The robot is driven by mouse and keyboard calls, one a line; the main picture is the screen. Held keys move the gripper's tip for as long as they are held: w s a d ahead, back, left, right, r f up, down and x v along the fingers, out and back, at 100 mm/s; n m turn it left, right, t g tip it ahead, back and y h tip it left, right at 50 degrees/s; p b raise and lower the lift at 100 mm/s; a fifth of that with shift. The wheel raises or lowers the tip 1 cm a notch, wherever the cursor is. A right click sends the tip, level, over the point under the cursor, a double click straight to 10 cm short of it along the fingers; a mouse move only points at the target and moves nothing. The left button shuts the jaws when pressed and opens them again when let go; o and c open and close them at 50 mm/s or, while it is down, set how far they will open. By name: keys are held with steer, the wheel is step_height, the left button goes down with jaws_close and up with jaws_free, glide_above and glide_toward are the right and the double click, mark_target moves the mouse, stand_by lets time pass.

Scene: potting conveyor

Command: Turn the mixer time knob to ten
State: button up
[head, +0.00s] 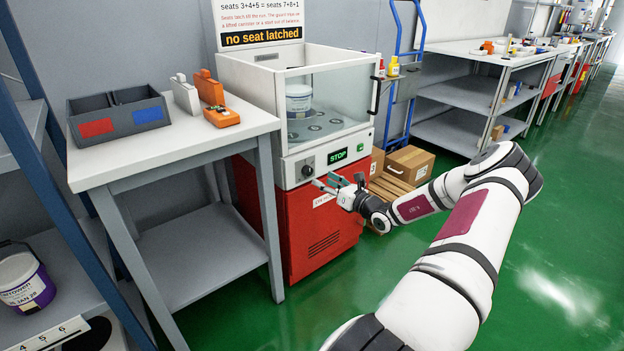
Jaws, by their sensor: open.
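The mixer has a white upper housing (245,85) with a clear window, on a red base cabinet (325,235). Its dark round time knob (307,171) sits at the left of the front panel, left of a green display (338,155) reading STOP. The knob's pointer and scale are too small to read. My gripper (324,181) is open and empty, its fingers pointing left, just below and right of the knob in the picture. I cannot tell whether it touches the panel; it looks apart from the knob.
A grey table (185,145) stands left of the mixer, holding a two-part bin (120,115) and orange and white devices. A white canister (299,100) is inside the mixer. Cardboard boxes (408,165) and a blue hand truck (417,60) stand behind right. Green floor is open at right.

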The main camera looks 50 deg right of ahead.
mark_target(310, 172)
steer(key=w, duration=0.2)
steer(key=w+b, duration=0.1)
steer(key=w, duration=0.1)
steer(key=w+d, duration=0.1)
steer(key=w, duration=0.1)
steer(key=shift+w+b, duration=0.2)
steer(key=shift+b, duration=0.15)
steer(key=c, duration=1.2)
